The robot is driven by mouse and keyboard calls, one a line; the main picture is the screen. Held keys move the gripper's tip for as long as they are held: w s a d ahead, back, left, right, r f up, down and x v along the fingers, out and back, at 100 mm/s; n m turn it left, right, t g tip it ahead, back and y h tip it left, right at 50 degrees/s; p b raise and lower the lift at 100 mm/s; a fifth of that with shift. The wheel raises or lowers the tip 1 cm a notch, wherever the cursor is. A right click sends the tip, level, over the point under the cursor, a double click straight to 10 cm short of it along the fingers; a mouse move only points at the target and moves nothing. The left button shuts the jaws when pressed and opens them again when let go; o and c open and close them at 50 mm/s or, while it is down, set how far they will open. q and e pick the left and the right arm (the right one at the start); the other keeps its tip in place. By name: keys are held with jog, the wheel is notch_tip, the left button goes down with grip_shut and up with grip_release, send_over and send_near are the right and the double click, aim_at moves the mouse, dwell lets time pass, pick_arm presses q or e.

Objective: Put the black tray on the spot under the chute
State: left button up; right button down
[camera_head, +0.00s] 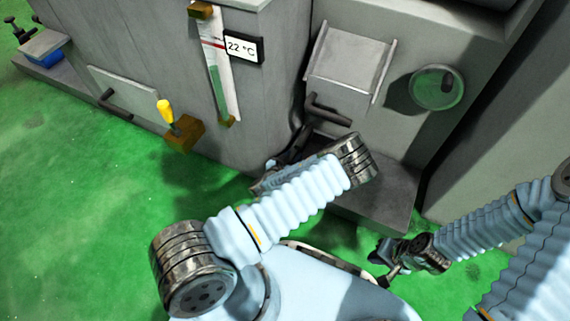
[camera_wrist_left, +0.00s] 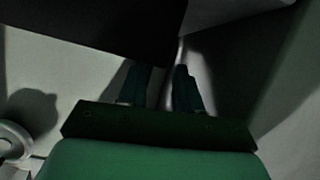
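My left gripper (camera_head: 297,147) reaches in below the chute (camera_head: 350,62) on the grey machine, mostly hidden behind my own arm. In the left wrist view its two dark fingers (camera_wrist_left: 160,88) stand apart, and their tips run up to a large black shape (camera_wrist_left: 95,22), perhaps the black tray. I cannot tell whether they touch or hold it. In the head view no tray can be told apart from the dark recess. The grey ledge (camera_head: 385,198) under the chute shows a bare right part. My right gripper (camera_head: 386,277) is low at the right, small and dark, its fingers unclear.
A dark bar handle (camera_head: 328,110) sticks out just below the chute. A round glass cover (camera_head: 437,87) is to its right. A yellow lever (camera_head: 165,111) and a gauge with a 22 °C label (camera_head: 231,47) are further left. Open green floor (camera_head: 80,220) lies at the left.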

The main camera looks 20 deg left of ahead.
pick_arm(q)
jog(key=p+v, duration=0.1)
jog(key=v, duration=0.8)
jog(key=shift+s, duration=0.2)
jog(key=s+d+r+n+g+p, duration=0.1)
jog(key=s+d+n+g+p, duration=0.3)
jog(key=s+g+p, duration=0.5)
jog(key=s+d+r+m+g+h+p, duration=0.1)
jog(key=s+d+r+m+g+h, duration=0.1)
jog(key=d+r, duration=0.4)
jog(key=shift+s+d+r+g+h, duration=0.35)
jog(key=shift+s+r+g, duration=0.25)
jog(key=shift+s, duration=0.2)
